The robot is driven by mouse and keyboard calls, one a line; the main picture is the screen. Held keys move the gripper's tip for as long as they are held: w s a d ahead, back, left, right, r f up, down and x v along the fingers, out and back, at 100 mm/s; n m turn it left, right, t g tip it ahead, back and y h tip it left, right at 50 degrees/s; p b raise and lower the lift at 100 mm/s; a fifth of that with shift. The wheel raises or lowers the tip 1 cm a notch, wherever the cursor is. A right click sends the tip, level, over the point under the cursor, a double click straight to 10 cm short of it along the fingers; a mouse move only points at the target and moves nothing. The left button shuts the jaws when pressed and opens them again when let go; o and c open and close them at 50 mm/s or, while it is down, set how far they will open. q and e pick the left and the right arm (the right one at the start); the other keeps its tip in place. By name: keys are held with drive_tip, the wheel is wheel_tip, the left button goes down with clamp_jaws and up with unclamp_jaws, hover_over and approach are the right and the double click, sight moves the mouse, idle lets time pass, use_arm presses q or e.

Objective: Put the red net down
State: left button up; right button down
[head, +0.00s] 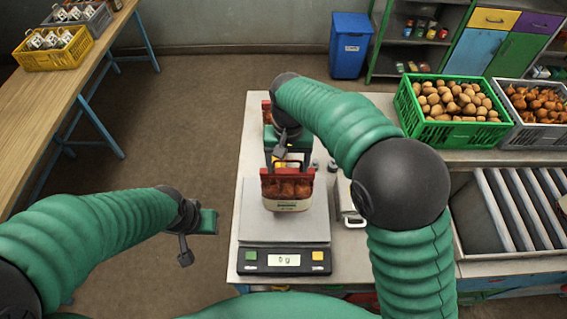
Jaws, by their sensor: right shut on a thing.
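The red net (288,189) is filled with brown-orange produce and has a pale band around its lower part. My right gripper (287,163) is shut on its top edge and holds it upright over the plate of the scale (312,222). The scale's display (284,260) reads 0 g, so the net seems to hang just clear of the plate. My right wrist and forearm hide part of the area behind the net. My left gripper (197,236) is empty, with its fingers apart, over the floor left of the table.
Another red-topped pack (267,111) stands behind on the table. A green crate of potatoes (452,101) and a grey crate of onions (532,104) stand at right, above a roller conveyor (515,205). A wooden bench (62,82) is at left. The floor between is clear.

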sight(285, 170)
drive_tip(key=shift+w+a+p, duration=0.3)
drive_tip(key=shift+a+p, duration=0.05)
drive_tip(key=shift+a, duration=0.05)
wheel_tip(285, 170, down, 2)
drive_tip(key=shift+w+d+f+p, duration=0.1)
drive_tip(key=shift+f+p, duration=0.05)
drive_tip(key=shift+p, duration=0.55)
drive_tip(key=shift+f, duration=0.65)
drive_tip(key=shift+c, duration=0.7)
unclamp_jaws()
drive_tip(key=shift+f, duration=0.1)
